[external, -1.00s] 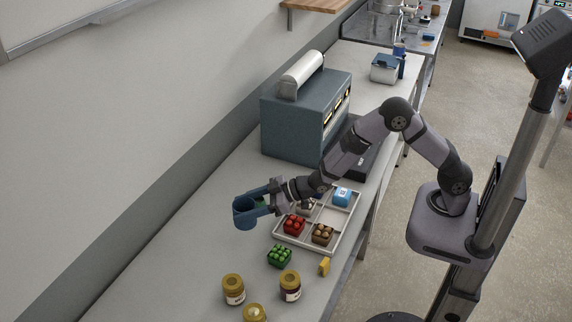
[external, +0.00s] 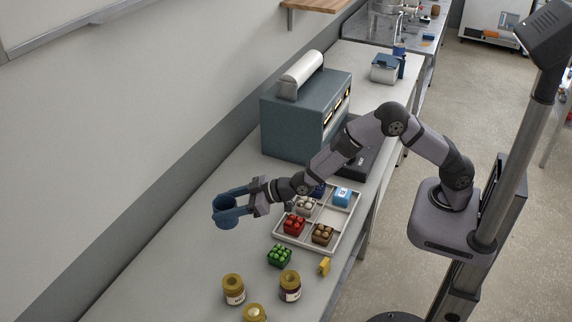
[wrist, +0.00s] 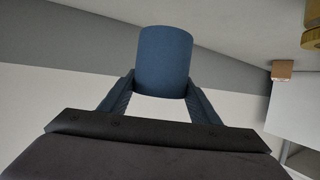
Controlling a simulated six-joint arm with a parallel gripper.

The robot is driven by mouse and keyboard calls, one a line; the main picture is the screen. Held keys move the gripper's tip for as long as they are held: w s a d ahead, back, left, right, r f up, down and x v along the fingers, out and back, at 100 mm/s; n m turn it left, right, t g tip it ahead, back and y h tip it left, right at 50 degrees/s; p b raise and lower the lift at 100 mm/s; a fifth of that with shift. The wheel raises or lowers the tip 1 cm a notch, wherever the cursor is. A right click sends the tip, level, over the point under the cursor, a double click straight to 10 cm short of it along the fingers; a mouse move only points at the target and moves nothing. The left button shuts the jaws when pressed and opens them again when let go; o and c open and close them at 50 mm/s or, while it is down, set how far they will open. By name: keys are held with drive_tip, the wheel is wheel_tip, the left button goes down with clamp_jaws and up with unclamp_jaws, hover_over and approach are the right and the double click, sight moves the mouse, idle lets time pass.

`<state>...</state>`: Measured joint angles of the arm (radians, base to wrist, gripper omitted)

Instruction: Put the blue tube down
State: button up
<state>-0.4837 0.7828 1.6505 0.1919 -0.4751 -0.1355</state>
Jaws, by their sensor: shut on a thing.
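The blue tube (external: 226,212) is a short, wide, open-ended cylinder. My gripper (external: 230,200) is shut on it, with one finger on each side. In the external view the tube is over the left part of the bench, left of the divided tray; I cannot tell whether its lower end touches the bench top. In the wrist view the tube (wrist: 163,62) sits between the two blue fingers (wrist: 162,92) and looks roughly in line with the gripper's middle.
A white divided tray (external: 337,243) with small colored boxes lies to the right. A grey-blue machine (external: 290,125) stands behind. The bench (external: 170,265) is clear around the tube's left and front.

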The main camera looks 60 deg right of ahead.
drive_tip(key=shift+f+p, duration=1.85)
drive_tip(key=shift+f, duration=3.1)
drive_tip(key=shift+f, duration=0.1)
drive_tip(key=shift+f, duration=0.15)
drive_tip(key=o, duration=1.1)
